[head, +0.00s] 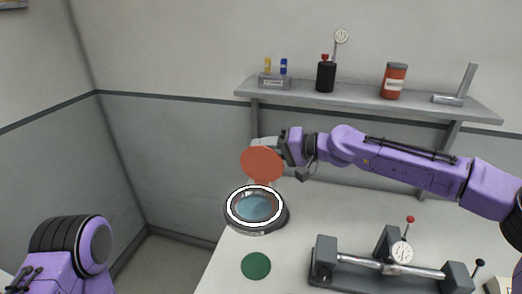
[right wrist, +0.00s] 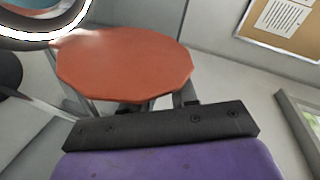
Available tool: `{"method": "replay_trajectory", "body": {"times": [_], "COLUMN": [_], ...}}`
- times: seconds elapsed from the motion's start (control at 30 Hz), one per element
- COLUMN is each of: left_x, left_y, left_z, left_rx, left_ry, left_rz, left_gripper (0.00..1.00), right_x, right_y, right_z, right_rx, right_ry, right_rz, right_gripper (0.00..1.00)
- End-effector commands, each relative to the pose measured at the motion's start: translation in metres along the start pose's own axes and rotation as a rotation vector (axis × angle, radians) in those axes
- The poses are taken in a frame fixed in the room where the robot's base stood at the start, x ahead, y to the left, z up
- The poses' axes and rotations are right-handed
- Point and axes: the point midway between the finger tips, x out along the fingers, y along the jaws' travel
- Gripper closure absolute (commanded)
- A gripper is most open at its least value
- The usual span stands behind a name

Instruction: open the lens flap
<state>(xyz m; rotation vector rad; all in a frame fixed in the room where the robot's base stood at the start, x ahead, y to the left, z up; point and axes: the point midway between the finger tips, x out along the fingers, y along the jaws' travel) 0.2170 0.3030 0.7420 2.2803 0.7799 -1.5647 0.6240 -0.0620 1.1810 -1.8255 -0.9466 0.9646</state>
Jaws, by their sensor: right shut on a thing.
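The lens flap is an orange-red disc (head: 262,164) that stands up steeply at the far side of the lens housing (head: 281,222). The housing has a bright white ring around bluish glass (head: 254,208), which is uncovered. My right gripper (head: 282,150) is at the flap's upper right edge and is shut on it. In the right wrist view the flap (right wrist: 125,62) fills the middle and hides much of the fingers; the bright ring (right wrist: 62,36) shows at the upper left. My left arm shows at the lower left, but its gripper is out of the picture.
A green disc (head: 256,265) lies on the white table in front of the housing. A metal fixture with a dial gauge (head: 402,252) stands to the right. A wall shelf (head: 350,104) with small items is above my right arm.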

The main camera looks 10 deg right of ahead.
Motion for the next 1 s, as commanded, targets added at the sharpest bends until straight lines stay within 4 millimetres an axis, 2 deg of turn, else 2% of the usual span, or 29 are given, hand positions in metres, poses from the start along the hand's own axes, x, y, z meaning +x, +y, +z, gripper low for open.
{"method": "replay_trajectory", "body": {"times": [0.1, 0.57, 0.6, 0.63, 1.0], "left_x": [0.0007, 0.0008, 0.0008, 0.0008, 0.0004], "left_y": [0.0000, 0.0000, 0.0000, 0.0000, -0.0001], "left_z": [0.0003, 0.0004, 0.0004, 0.0004, 0.0002], "left_rx": [0.000, 0.000, 0.000, 0.000, 0.000], "left_ry": [0.000, 0.000, 0.000, 0.000, 0.000], "left_rz": [0.000, 0.000, 0.000, 0.000, 0.000], "left_gripper": [0.52, 0.52, 0.52, 0.52, 0.52], "right_x": [-0.0009, -0.0009, -0.0009, -0.0009, -0.0014], "right_y": [0.0047, 0.0060, 0.0060, 0.0059, 0.0014], "right_z": [-0.0052, -0.0066, -0.0066, -0.0066, -0.0079], "right_rx": [-0.002, -0.003, -0.003, -0.003, -0.003], "right_ry": [0.011, 0.013, 0.013, 0.013, 0.015], "right_rz": [0.005, 0.006, 0.006, 0.006, 0.000], "right_gripper": [1.00, 1.00, 0.59, 0.53, 0.53]}}
